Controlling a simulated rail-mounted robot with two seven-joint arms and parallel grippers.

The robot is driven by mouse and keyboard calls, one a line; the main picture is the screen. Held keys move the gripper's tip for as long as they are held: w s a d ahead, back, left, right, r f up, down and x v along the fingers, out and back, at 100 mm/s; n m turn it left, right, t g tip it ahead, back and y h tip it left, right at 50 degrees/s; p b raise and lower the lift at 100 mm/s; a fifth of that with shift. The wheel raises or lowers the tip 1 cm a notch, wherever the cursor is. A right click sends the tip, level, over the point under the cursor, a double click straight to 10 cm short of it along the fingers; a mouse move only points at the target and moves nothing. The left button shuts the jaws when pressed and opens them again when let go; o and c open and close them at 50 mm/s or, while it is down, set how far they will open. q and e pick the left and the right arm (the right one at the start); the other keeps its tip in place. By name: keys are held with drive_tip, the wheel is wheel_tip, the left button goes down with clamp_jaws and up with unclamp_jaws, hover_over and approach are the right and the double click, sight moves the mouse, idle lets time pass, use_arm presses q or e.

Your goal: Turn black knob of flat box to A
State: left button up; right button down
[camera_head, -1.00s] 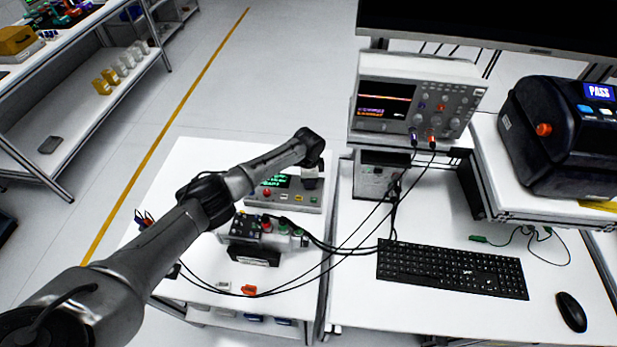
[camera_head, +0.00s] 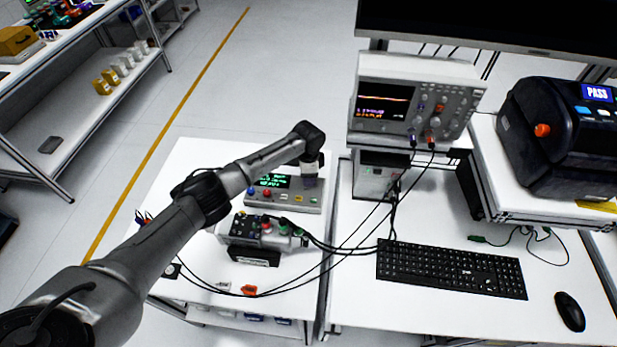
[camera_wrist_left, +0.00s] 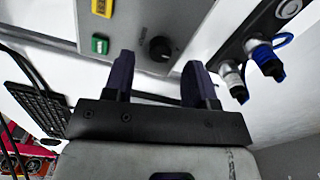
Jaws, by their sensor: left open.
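The flat box (camera_head: 283,203) is a grey case with a green-lit display, standing at the back of the left white table. In the left wrist view its grey face (camera_wrist_left: 135,25) carries a black round knob (camera_wrist_left: 160,48), a green button and a yellow button. My left gripper (camera_head: 312,181) is over the right part of the box. In the left wrist view the left gripper (camera_wrist_left: 160,78) is open, its two dark fingers apart, with the knob showing between and beyond the tips. It does not visibly touch the knob. The knob is not clear in the head view. My right gripper is not in view.
A second device (camera_head: 262,235) with coloured plugs and black cables sits in front of the box. In the left wrist view, a dark panel with connectors (camera_wrist_left: 262,58) lies to the right. An oscilloscope (camera_head: 415,98), keyboard (camera_head: 452,268) and black printer-like machine (camera_head: 560,135) stand right.

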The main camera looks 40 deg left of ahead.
use_arm(q)
wheel_tip(320, 180, up, 11)
drive_tip(key=shift+p, duration=0.35)
drive_tip(key=shift+a, duration=0.1)
idle(0.6)
